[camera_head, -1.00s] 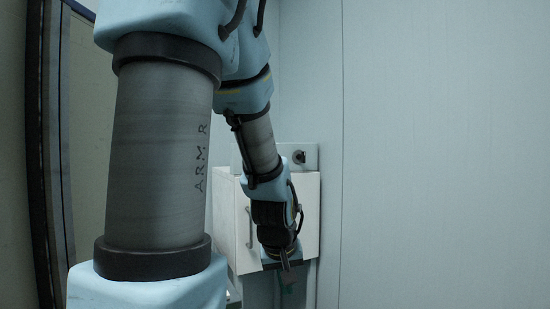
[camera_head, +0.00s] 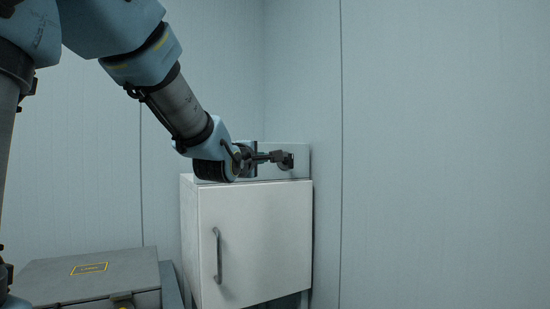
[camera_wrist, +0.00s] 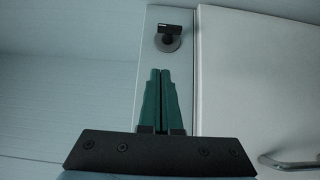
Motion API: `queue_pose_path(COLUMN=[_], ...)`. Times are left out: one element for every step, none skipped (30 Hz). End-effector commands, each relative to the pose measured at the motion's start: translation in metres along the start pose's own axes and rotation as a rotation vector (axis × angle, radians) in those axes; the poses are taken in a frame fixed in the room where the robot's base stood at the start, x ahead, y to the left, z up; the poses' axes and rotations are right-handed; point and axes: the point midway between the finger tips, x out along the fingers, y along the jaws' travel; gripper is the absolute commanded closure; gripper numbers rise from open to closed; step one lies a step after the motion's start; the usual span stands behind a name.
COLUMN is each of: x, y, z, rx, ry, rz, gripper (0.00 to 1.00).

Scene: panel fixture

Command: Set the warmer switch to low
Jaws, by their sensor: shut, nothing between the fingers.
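The warmer switch is a knob (camera_wrist: 168,41) with a round grey base and a black handle, on a pale panel strip (camera_wrist: 151,25) above the white cabinet. It also shows in the head view as a dark shape (camera_head: 289,161), partly hidden by my gripper. My gripper (camera_head: 278,156) is level with the panel, just left of the knob in the head view. In the wrist view my gripper's green fingers (camera_wrist: 160,72) are shut and empty, and their tips point at the knob with a small visible gap. I cannot read any setting marks.
A white cabinet (camera_head: 256,240) with a vertical handle (camera_head: 218,255) stands below the panel, its door shut. A grey case (camera_head: 100,280) with a yellow-edged label lies at lower left. Plain walls enclose the corner; the right side is free.

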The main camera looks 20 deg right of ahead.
Motion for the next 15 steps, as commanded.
queue_pose_path(x=[0.009, 0.015, 0.023, 0.029, 0.035, 0.043, 0.049, 0.054, 0.062, 0.068, 0.073, 0.08, 0.085, 0.087, 0.092], y=[0.001, 0.001, 0.001, 0.001, 0.001, 0.002, 0.001, 0.001, 0.001, 0.002, 0.001, 0.001, 0.001, 0.002, 0.002], z=[0.0, -0.001, 0.0, 0.0, 0.0, 0.0, 0.0, 0.0, -0.001, -0.001, -0.001, -0.001, 0.002, 0.007, 0.011], rx=[-0.002, -0.003, -0.002, -0.001, -0.001, -0.001, -0.001, -0.001, -0.001, 0.0, 0.0, 0.0, 0.0, 0.0, 0.0], ry=[0.001, 0.001, 0.0, 0.0, 0.0, 0.0, 0.0, 0.001, 0.001, 0.001, 0.001, 0.001, 0.0, -0.003, -0.001], rz=[-0.003, -0.004, -0.005, -0.005, -0.005, -0.005, -0.006, -0.005, -0.006, -0.005, -0.006, -0.005, -0.005, -0.005, -0.004], gripper=[1.0, 1.0, 1.0, 1.0, 1.0, 1.0, 1.0, 1.0, 1.0, 1.0, 1.0, 1.0, 1.0, 1.0, 1.0])
